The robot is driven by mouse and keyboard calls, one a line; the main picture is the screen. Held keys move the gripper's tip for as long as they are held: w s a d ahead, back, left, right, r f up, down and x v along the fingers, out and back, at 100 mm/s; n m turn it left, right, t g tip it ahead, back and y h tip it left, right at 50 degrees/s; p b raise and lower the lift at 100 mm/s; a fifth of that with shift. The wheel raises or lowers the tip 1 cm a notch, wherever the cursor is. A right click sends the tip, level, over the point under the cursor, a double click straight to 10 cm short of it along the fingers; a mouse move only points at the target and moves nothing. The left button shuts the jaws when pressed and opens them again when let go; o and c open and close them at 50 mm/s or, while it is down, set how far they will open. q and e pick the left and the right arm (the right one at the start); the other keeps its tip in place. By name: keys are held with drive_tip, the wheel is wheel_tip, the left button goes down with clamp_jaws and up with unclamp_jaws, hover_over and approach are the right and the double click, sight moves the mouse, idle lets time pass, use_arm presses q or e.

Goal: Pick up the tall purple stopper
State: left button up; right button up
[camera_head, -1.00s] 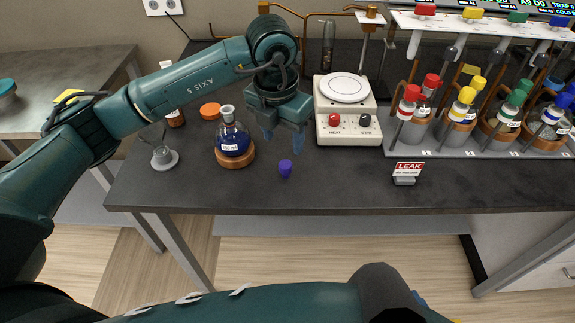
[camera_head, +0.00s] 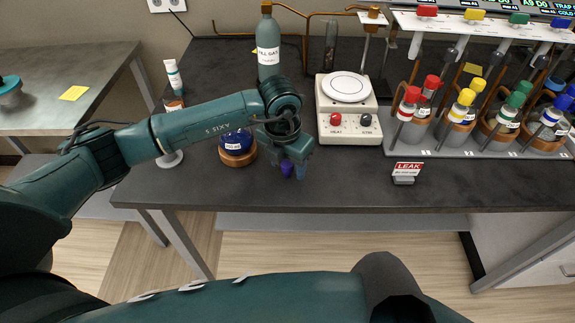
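The tall purple stopper (camera_head: 287,168) stands on the dark bench near its front edge, partly hidden by my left gripper. My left gripper (camera_head: 288,172) is lowered over it, pointing down. One finger shows just right of the stopper with a small gap; the other finger is hard to make out. The fingers look open, and the stopper still seems to rest on the bench. My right gripper is not in view; only a part of my own arm shows along the bottom.
A blue flask (camera_head: 235,139) in a wooden ring stands left of the gripper, partly behind my arm. A grey gas bottle (camera_head: 268,52) stands behind. The bench front is clear between stopper and sign.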

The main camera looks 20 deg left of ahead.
use_arm(q)
drive_tip(key=c, duration=1)
